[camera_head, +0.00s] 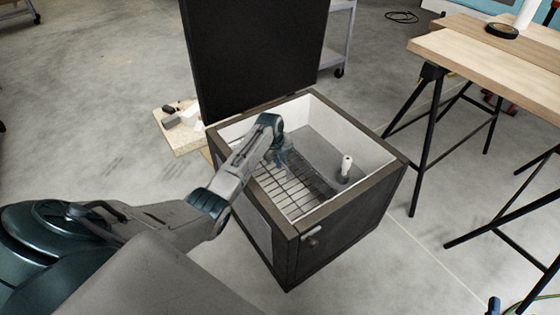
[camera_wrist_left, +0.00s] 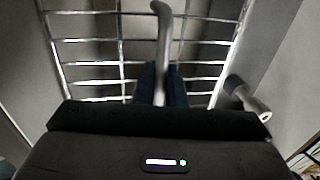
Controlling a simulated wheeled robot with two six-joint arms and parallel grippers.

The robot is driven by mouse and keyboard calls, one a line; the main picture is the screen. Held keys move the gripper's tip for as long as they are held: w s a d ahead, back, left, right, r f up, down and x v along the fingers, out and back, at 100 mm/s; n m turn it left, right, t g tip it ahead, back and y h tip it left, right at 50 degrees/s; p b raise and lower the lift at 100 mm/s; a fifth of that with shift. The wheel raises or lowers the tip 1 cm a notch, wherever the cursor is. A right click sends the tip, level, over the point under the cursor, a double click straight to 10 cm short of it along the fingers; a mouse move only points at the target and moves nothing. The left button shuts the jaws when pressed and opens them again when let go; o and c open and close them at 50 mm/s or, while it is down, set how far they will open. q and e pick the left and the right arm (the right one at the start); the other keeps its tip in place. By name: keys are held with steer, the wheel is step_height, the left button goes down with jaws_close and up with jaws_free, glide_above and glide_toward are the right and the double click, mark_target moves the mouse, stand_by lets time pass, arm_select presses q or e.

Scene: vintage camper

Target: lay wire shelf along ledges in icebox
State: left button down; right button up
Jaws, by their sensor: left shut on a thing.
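The icebox (camera_head: 352,197) is a dark box with its lid (camera_head: 258,55) standing open at the back and a pale inner lining. The wire shelf (camera_head: 285,192) is a metal grid inside the icebox, toward its left side. My left gripper (camera_head: 283,158) reaches down into the icebox over the shelf. In the left wrist view, the gripper's fingers (camera_wrist_left: 162,82) are shut on a curved grey bar at the wire shelf (camera_wrist_left: 95,63). The shelf's contact with the ledges cannot be made out. My right gripper is not in view.
A white-topped post (camera_head: 346,165) stands inside the icebox, right of the shelf; a grey cylinder (camera_wrist_left: 246,98) shows beside the shelf in the wrist view. A wooden trestle table (camera_head: 480,60) stands at the right. A board with small items (camera_head: 180,128) lies behind left.

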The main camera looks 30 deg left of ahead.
arm_select(q)
steer(key=shift+f+b, duration=0.35)
steer(key=shift+f, duration=0.2)
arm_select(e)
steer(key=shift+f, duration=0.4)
arm_select(q)
steer(key=c, duration=1.4)
jaws_free()
steer(key=r, duration=0.2)
steer(key=r+p, duration=0.1)
steer(key=shift+s+a, duration=0.15)
steer(key=shift+s, duration=0.1)
step_height(320, 180, up, 8)
steer(key=s+p, duration=0.1)
steer(key=shift+s+a+f+p, duration=0.15)
steer(key=shift+s+a+p, duration=0.1)
steer(key=shift+a+p, duration=0.1)
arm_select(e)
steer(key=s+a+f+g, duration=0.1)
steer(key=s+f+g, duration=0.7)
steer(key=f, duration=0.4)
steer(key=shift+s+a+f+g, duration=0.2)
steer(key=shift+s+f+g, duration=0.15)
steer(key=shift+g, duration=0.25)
